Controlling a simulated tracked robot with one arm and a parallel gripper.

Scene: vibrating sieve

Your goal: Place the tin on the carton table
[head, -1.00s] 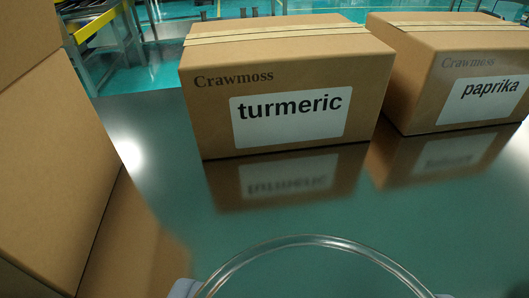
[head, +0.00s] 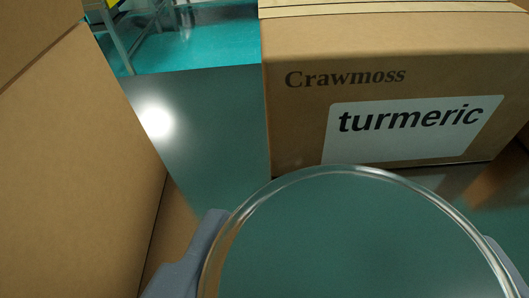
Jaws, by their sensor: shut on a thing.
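The tin (head: 345,168) is a round thing with a shiny rim at the bottom of the head view; its lower part is cut off by the picture edge. My gripper (head: 352,230) is shut on it, with a blue-grey finger at its left and right sides. The carton table (head: 215,125) is a dark, glossy surface beneath and beyond the tin. The tin's rim overlaps the lower edge of the turmeric carton (head: 390,75) in the picture; I cannot tell the gap between them or the tin's height above the table.
A plain brown carton (head: 70,170) stands close on the left, with another box above it. Bare table shows between it and the turmeric carton. A sliver of another carton shows at the right edge. Teal floor (head: 200,45) and a metal frame lie beyond.

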